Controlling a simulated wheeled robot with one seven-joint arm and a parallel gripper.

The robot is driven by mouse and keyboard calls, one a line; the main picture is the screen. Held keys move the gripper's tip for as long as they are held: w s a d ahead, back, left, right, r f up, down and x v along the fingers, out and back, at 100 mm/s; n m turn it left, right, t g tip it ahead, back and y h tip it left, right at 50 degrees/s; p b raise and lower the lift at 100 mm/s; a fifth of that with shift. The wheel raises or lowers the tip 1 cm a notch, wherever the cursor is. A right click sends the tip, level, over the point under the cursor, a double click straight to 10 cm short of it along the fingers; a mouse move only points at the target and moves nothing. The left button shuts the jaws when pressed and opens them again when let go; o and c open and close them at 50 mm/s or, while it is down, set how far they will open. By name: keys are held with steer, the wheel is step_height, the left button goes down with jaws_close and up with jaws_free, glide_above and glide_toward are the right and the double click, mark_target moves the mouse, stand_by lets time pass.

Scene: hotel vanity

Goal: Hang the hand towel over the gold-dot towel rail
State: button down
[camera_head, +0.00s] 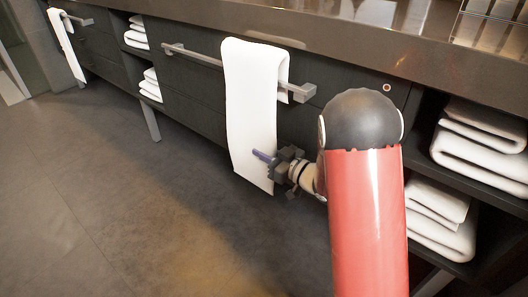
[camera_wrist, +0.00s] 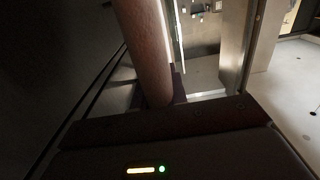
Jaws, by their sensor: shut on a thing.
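The white hand towel (camera_head: 252,112) hangs over the grey towel rail (camera_head: 195,56) near the rail's right end. A long front part hangs down well below the rail, and a shorter part shows behind it. A small gold dot (camera_head: 386,87) is on the dark cabinet front, right of the rail's end. The exact grip is small and partly hidden. The towel cannot be made out in the wrist view.
Another white towel (camera_head: 67,46) hangs on a second rail (camera_head: 80,19) at the far left. Folded towels (camera_head: 480,150) fill open shelves at right, with more (camera_head: 150,85) at left. The countertop (camera_head: 300,28) overhangs the rail. The floor (camera_head: 130,190) in front is clear.

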mark_target(264, 164)
steer(key=shift+f+b, duration=1.8)
steer(key=shift+f, duration=0.5)
steer(key=c, duration=1.3)
jaws_free()
